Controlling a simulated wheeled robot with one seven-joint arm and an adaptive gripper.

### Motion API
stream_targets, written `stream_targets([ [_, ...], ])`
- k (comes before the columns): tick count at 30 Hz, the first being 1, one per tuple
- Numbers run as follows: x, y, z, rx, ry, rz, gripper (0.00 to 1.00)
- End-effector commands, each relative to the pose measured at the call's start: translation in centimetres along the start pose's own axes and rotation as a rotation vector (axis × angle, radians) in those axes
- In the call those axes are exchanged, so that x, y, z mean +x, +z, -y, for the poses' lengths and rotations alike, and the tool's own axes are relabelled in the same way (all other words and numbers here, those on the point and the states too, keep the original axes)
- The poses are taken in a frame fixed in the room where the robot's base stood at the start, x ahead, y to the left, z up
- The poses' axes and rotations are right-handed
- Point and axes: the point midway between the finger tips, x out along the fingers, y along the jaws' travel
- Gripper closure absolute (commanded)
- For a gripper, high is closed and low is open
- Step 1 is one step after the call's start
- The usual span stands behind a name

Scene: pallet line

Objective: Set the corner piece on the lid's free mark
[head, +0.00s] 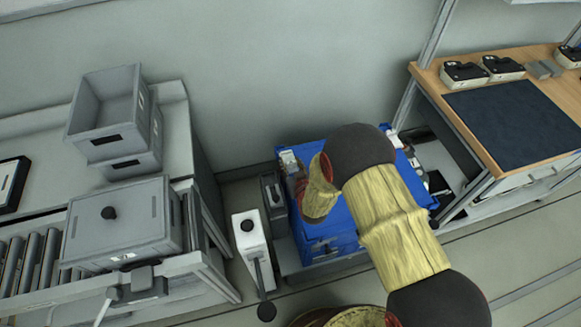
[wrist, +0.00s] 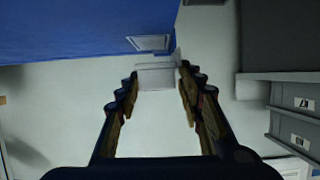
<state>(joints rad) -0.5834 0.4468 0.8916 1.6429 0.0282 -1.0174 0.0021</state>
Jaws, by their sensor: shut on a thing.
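The corner piece (wrist: 154,78) is a pale, whitish block in the wrist view. My gripper (wrist: 158,72) is shut on it, with a stepped dark finger on each side. The blue lid (wrist: 70,28) fills the upper left of that view. A white-outlined mark (wrist: 150,43) lies near its edge, just beyond the held piece. I cannot tell whether the piece touches the lid. In the head view the blue lid (head: 345,226) tops a blue box. My covered arm hides its middle and most of my gripper, which is at the lid's left side.
A white post-like unit (head: 248,240) stands left of the blue box. Further left are a lidded grey crate (head: 118,222) by rollers and stacked grey crates (head: 105,100). A workbench with a dark mat (head: 515,122) stands right. Floor is clear at the lower right.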

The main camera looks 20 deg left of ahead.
Motion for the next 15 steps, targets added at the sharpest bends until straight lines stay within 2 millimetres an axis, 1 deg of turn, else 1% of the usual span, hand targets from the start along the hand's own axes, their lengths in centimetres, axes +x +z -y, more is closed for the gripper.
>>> stream_targets([
  [1,0.38,0.91,-0.03,0.000,0.000,0.001,0.87],
  [2,0.47,1.10,-0.03,0.000,0.000,0.001,0.87],
  [10,0.46,1.05,-0.05,0.000,0.000,-0.001,0.87],
  [15,0.64,1.54,-0.06,0.000,0.000,-0.001,0.87],
])
